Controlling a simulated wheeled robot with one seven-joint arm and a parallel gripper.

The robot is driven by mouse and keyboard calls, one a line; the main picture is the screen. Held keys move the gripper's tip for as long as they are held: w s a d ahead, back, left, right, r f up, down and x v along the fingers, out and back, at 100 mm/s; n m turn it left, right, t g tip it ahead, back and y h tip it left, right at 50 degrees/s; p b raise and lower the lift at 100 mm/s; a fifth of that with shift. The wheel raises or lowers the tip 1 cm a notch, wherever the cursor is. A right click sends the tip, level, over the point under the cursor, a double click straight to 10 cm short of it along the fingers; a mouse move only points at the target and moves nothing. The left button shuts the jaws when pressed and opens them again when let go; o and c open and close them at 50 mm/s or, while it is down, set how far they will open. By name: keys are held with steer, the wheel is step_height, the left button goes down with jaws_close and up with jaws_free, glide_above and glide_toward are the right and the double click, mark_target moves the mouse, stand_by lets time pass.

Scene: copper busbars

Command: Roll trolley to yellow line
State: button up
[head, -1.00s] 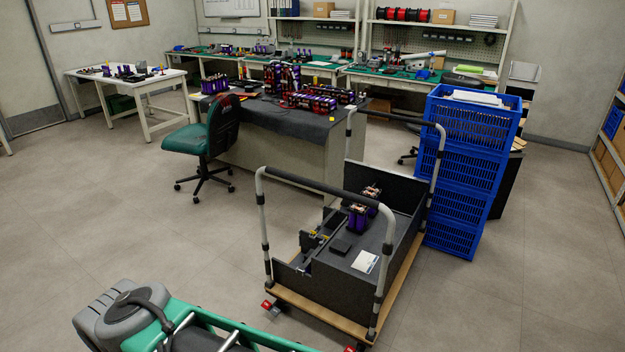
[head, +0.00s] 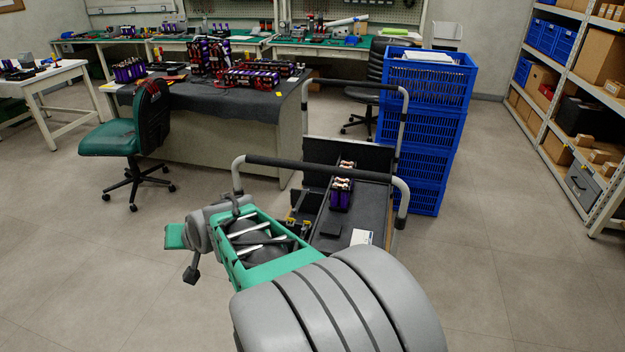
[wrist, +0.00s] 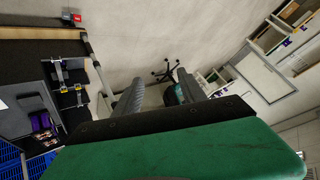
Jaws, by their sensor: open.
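The trolley (head: 375,195) stands ahead in the head view, with grey tube handles at both ends and a dark grip bar (head: 320,168) across the near handle. It carries black panels, purple battery modules (head: 341,193) and a white card. My arm hides its near end and wheels. In the wrist view the trolley's wooden deck edge (wrist: 40,33) and a red caster (wrist: 72,17) show at the left. My gripper (wrist: 160,80) is open and empty, apart from the trolley's grey tube (wrist: 97,75), which is left of the fingers. No yellow line is seen.
Stacked blue crates (head: 428,130) stand close to the trolley's right. A covered workbench (head: 220,115) and a green chair (head: 130,145) are to the left. Shelving (head: 570,110) lines the right wall. Floor right of the crates (head: 490,230) is clear.

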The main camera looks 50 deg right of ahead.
steer(key=w+d+f+m+t+h+b, duration=0.1)
steer(key=w+d+f+m, duration=0.1)
steer(key=d, duration=0.4)
steer(key=w+d+f+m+t+h+b, duration=0.1)
steer(key=d+f+m+t+b, duration=0.15)
steer(key=d, duration=0.35)
steer(key=m+t+h+b, duration=0.1)
steer(key=m+h+b, duration=0.3)
steer(key=m+h, duration=0.85)
glide_toward(311, 171)
steer(key=shift+m+y, duration=0.65)
steer(key=shift+m, duration=0.25)
steer(key=x, duration=0.4)
steer(key=shift+s+d+r, duration=0.25)
steer(key=shift+s+r, duration=0.05)
steer(key=p+x, duration=0.1)
steer(key=x, duration=0.5)
steer(key=shift+w+d+r, duration=0.2)
steer(key=shift+w+r, duration=0.05)
steer(key=shift+w, duration=0.1)
steer(key=shift+w+d, duration=0.2)
steer(key=shift+t, duration=0.25)
steer(key=shift+c, duration=0.2)
jaws_close()
